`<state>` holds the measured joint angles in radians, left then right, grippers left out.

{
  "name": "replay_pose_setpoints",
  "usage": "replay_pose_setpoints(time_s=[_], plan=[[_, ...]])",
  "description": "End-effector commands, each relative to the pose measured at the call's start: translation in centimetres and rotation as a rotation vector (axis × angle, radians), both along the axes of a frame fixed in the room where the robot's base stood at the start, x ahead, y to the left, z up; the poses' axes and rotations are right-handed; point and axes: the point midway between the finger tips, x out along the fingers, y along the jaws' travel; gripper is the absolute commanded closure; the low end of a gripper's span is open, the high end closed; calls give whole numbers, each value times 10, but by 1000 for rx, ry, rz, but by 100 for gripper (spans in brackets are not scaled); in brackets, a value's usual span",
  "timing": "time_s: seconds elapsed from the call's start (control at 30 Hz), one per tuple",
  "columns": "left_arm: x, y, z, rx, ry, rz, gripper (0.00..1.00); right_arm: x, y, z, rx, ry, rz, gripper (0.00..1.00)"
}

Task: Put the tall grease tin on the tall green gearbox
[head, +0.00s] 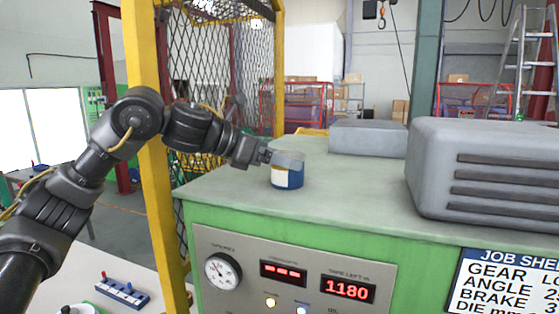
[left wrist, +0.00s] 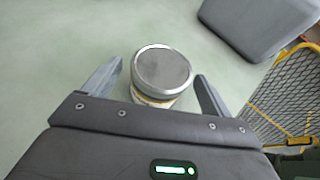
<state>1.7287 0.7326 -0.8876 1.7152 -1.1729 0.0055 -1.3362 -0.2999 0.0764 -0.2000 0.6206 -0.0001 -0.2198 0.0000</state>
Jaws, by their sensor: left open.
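The grease tin (head: 287,178) is blue with a pale label and a grey top. It stands upright on the green top of the gearbox (head: 340,190), near its left end. In the left wrist view the tin's round grey lid (left wrist: 162,70) lies between the two fingers. My left gripper (head: 285,160) is at the tin's upper part, with its fingers on either side. In the left wrist view the left gripper (left wrist: 160,90) is open, with gaps between both fingers and the tin. My right gripper is not in view.
A large grey ribbed housing (head: 480,170) and a smaller grey block (head: 368,138) stand on the same top, to the right and behind. A yellow-framed mesh guard (head: 225,70) rises at the left. The surface around the tin is clear.

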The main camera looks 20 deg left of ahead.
Motion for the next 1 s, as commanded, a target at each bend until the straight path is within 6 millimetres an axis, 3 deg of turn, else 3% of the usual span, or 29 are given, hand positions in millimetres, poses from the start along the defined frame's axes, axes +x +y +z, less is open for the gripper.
replay_pose_setpoints(time_s=[0.2, 0.5, 1.0], plan=[[-27, 31, 10, -2, -5, 3, 15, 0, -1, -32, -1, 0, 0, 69], [-60, 68, 35, -2, -3, 2, 15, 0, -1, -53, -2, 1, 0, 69], [-69, 79, 42, 0, 1, 0, 15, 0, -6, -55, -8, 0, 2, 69]])
